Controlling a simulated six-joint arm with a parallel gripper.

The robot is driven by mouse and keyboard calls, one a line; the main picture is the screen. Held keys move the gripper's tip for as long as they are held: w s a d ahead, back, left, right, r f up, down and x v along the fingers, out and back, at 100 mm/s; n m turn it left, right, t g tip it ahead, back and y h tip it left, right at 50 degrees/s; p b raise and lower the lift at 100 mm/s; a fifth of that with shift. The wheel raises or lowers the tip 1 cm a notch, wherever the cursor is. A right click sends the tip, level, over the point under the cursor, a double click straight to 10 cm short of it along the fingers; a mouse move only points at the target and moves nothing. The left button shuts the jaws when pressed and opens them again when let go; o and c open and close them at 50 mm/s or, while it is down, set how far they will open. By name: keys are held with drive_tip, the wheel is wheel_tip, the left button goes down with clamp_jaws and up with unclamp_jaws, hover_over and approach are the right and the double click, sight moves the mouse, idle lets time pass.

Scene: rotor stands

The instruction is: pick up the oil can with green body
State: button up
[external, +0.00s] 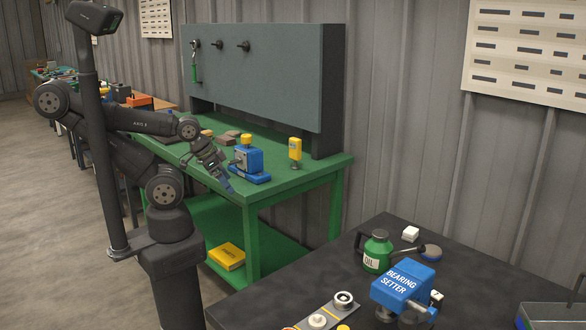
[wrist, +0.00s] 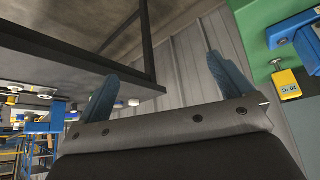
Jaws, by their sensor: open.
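The oil can with green body (external: 377,251) stands upright on the dark table at the lower right of the external view. It has a white label reading OIL, a dark handle on its left and a spout reaching right. My gripper (external: 225,175) is over the front of the green bench, well to the left of the can, beside a blue device. In the wrist view my gripper's two blue fingers (wrist: 160,85) stand wide apart with nothing between them. I cannot make out the oil can in the wrist view.
The green bench (external: 290,185) holds a blue device (external: 248,160) and a yellow item (external: 295,149). A gap of floor separates bench and table.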

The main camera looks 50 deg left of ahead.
drive_tip(key=w+d+r+m+g, duration=0.1)
drive_tip(key=w+d+r, duration=0.25)
drive_tip(key=d, duration=0.25)
drive_tip(key=w+d+r+m+h, duration=0.1)
drive_tip(key=w+d+r+m, duration=0.2)
drive_tip(key=d, duration=0.4)
drive_tip(key=w+d+r+g, duration=0.1)
drive_tip(key=w+d+r, duration=0.2)
drive_tip(key=w+d, duration=0.25)
drive_tip(key=m+g, duration=0.1)
drive_tip(key=m, duration=0.3)
approach(373, 238)
drive_tip(key=x, duration=0.5)
drive_tip(key=w+x, duration=0.1)
drive_tip(key=x, duration=0.2)
drive_tip(key=shift+a+f, duration=0.15)
drive_tip(key=shift+f, duration=0.1)
drive_tip(key=shift+a+x, duration=0.1)
drive_tip(key=shift+x, duration=1.25)
drive_tip(key=shift+a+x, duration=0.15)
drive_tip(key=shift+x, duration=1.2)
drive_tip(key=c, duration=1.3)
drive_tip(key=shift+r, duration=0.1)
